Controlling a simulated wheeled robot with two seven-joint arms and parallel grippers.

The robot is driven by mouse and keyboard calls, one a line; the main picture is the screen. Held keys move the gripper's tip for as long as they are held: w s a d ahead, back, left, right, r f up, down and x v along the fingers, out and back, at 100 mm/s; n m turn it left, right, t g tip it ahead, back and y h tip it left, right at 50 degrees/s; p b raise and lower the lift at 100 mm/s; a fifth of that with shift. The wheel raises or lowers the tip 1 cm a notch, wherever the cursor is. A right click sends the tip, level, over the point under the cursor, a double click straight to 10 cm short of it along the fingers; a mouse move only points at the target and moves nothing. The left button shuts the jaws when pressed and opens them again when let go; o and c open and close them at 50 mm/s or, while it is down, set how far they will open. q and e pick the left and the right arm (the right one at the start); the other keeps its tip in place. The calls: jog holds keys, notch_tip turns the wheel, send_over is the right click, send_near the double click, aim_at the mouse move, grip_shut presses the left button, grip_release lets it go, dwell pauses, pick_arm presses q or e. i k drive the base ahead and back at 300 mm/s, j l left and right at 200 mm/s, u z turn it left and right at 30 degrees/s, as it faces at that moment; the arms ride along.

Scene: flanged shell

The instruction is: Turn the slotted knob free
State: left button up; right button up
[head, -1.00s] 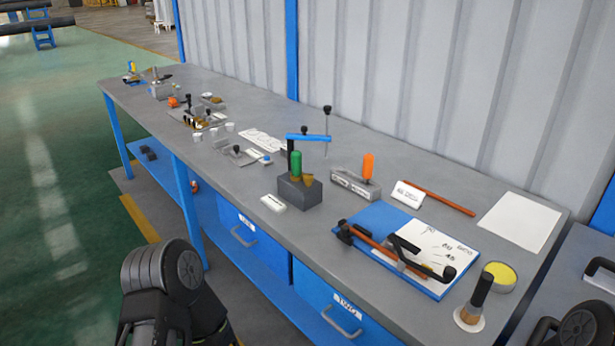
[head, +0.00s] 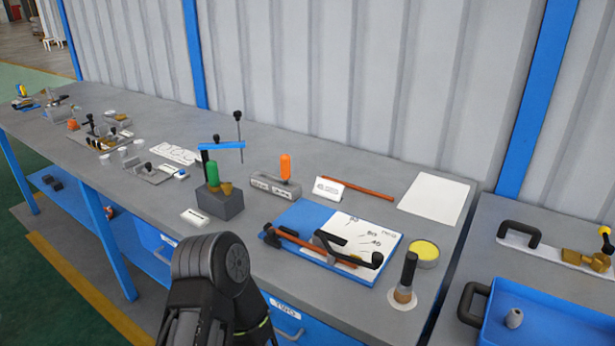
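I cannot make out for sure which part is the slotted knob. A brass fitting (head: 585,258) sits on a pale flat plate (head: 545,249) on the right-hand bench, near the right edge of the head view. A black handle (head: 520,234) stands at the plate's left end. Any slot in the brass part is too small to tell. One of my dark arm links shows at the bottom, in front of the long bench. Neither of my grippers shows, and nothing in view is held.
A blue tray (head: 540,322) holding a small grey part (head: 514,318) lies in front of the plate. A narrow gap separates the benches.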

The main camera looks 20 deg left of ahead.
aim_at(227, 186)
jog(key=j+z, duration=0.8)
jog(key=z, duration=0.15)
jog(key=k+j+z, duration=0.15)
jog(key=j+z, duration=0.3)
jog(key=k+j+z, duration=0.15)
jog(key=z, duration=0.3)
jog(key=k+j+z, duration=0.35)
jog(key=k+j, duration=1.2)
